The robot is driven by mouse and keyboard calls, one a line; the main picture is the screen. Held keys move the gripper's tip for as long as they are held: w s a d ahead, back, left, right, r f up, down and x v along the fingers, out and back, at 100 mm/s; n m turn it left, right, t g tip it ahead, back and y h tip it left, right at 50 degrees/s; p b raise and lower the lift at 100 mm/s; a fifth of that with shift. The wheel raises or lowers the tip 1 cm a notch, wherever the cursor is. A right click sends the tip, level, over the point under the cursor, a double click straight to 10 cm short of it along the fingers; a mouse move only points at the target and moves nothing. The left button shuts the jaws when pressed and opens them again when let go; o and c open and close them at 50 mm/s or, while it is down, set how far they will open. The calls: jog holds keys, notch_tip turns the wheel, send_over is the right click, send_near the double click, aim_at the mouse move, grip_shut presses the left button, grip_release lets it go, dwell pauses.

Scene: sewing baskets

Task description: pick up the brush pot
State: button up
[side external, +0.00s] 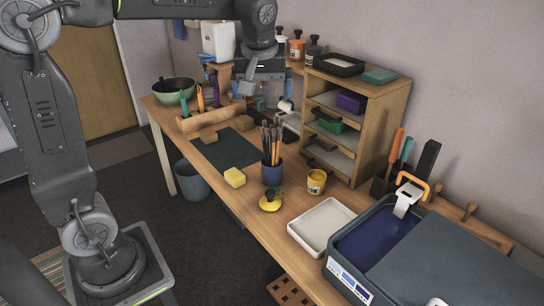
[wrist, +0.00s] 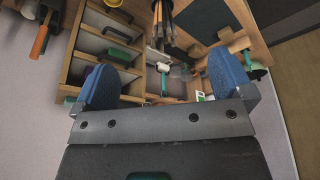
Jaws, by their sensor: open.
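The brush pot (side external: 271,174) is a dark blue cup with several upright brushes in it. It stands on the workbench near the middle of the side view, between a yellow sponge and a yellow jar. In the wrist view its brushes (wrist: 162,22) show at the top edge, and most of the cup is out of frame. My gripper (side external: 262,92) is beyond the pot, near the wall and left of the shelf, above the bench. In the wrist view my gripper (wrist: 164,80) has its blue fingers wide apart with nothing held between them.
A wooden shelf unit (side external: 358,118) with trays stands right of the pot. A yellow sponge (side external: 235,178), a yellow jar (side external: 316,182) and a yellow lid (side external: 270,202) with a dark knob are close by. A white tray (side external: 321,226) and blue bin (side external: 365,240) are nearer the front.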

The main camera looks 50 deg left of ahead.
jog(key=w+a+f+n+g, duration=0.1)
jog(key=w+a+f+n, duration=0.1)
jog(key=w+a+n, duration=0.35)
jog(key=n+g+y, duration=0.2)
jog(key=n, duration=0.1)
send_near(272, 121)
jog(key=x, duration=1.2)
jog(key=shift+s+d+f, duration=0.1)
jog(key=shift+d+f, duration=0.05)
jog(key=shift+f, duration=0.1)
jog(key=shift+r, duration=0.1)
jog(key=c, duration=1.5)
